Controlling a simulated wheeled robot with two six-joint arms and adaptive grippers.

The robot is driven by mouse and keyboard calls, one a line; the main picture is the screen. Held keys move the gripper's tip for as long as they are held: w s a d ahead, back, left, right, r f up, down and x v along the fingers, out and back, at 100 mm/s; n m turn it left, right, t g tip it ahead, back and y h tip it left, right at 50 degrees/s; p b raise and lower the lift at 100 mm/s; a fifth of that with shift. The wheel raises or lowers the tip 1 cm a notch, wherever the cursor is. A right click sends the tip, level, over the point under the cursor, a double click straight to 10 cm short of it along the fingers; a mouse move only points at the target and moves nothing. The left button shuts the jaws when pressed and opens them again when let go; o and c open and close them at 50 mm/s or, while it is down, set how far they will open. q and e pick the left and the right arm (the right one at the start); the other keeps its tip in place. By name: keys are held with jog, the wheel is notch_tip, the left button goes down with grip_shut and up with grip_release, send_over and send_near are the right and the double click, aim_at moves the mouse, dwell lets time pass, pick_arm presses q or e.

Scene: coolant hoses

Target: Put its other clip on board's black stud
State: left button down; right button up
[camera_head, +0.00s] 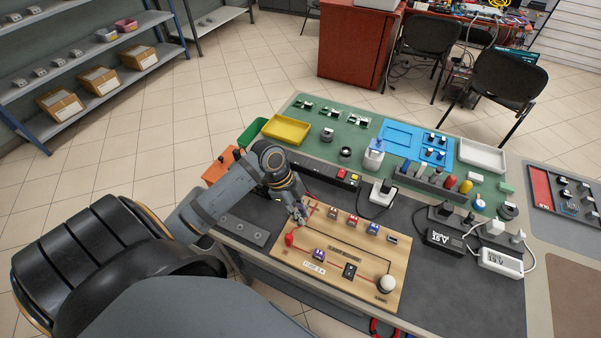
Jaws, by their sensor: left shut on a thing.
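The wooden board (337,279) lies at the near edge of the table, with printed lines, a white dome lamp and several small coloured parts on it. A red piece (289,239) stands at the board's left side; whether it is a clip or a stud is too small to tell. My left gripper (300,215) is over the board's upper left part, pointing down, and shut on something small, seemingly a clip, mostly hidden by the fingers. I cannot make out the black stud clearly. My right gripper is not in view.
Black and white adapters (445,242) stand to the right.

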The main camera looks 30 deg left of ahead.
pick_arm(q)
jog(key=shift+f, duration=0.45)
dwell(0.7)
jog(key=c, duration=0.9)
grip_release()
jog(key=shift+c, duration=0.2)
jog(key=d+p+v, duration=0.1)
jog(key=p+v, duration=0.7)
jog(key=p, duration=0.1)
jog(key=shift+a+r, duration=0.15)
jog(key=shift+r, duration=0.4)
